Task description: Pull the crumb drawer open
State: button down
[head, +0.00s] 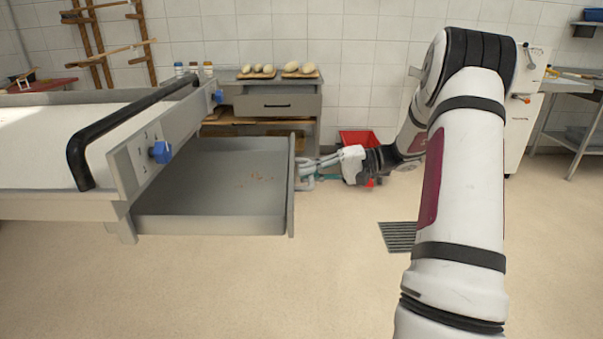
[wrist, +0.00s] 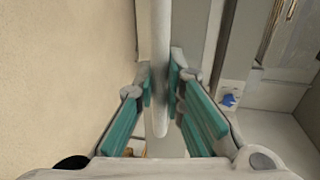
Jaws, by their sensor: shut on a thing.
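The crumb drawer (head: 211,222) is pulled well out from under the deck oven (head: 60,206), and its grey inside shows with some brown crumbs on the floor of it. My gripper (head: 306,171) is at the outer face of the drawer front in the head view. In the wrist view my gripper (wrist: 161,95) has its teal-padded fingers closed on both sides of a pale bar, the drawer handle (wrist: 160,45). The handle is mostly hidden by my fingers in the head view.
A red bin (head: 358,139) stands on the floor behind my gripper. A grey cabinet (head: 290,104) with loaves on boards stands at the back wall. A floor grate (head: 398,237) lies right of the drawer. The floor in front is clear.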

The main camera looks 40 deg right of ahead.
jog(key=c, duration=1.6)
grip_release()
jog(key=shift+c, duration=0.2)
jog(key=v, duration=1.2)
